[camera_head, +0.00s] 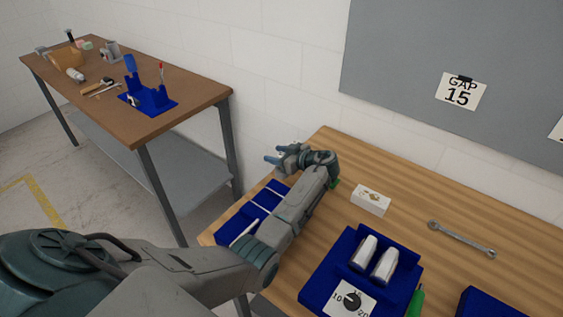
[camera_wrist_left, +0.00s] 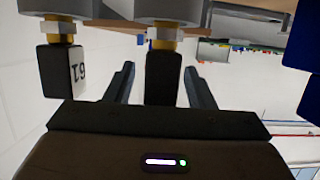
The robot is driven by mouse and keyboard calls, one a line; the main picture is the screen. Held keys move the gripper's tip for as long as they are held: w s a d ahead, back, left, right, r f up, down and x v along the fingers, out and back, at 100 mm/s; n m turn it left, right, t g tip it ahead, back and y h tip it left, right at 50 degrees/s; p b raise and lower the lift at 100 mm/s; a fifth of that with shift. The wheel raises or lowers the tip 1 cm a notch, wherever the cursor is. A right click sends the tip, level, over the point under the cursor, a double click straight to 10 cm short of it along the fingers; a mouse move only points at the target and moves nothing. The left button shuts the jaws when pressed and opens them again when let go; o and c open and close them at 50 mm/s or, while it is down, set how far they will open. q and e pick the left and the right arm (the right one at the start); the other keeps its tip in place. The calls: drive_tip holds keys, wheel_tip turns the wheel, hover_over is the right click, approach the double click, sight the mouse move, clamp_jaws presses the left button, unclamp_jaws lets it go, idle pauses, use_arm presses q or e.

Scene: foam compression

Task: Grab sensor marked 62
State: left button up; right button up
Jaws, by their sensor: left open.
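My left gripper (camera_head: 275,154) is open near the back left end of the wooden table in the head view. In the left wrist view its two fingers (camera_wrist_left: 162,88) stand on either side of a dark block-shaped sensor (camera_wrist_left: 162,72) with a brass collar and grey body. I cannot tell whether they touch it, and no number shows on it. A second dark sensor (camera_wrist_left: 60,72) is to the left, outside the fingers. Its white label is turned and seems to read 61 or 19. I cannot make out either sensor in the head view. My right gripper is not in view.
A blue tray (camera_head: 232,222) with pale dividers lies beneath my left arm. A blue fixture (camera_head: 318,275) with two silvery cylinders (camera_head: 384,264), a white box (camera_head: 371,200) and a wrench (camera_head: 461,238) are on the table. Another workbench (camera_head: 195,105) stands at the back left.

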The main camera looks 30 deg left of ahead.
use_arm(q)
drive_tip(key=shift+d, duration=0.1)
clamp_jaws()
drive_tip(key=shift+r, duration=0.15)
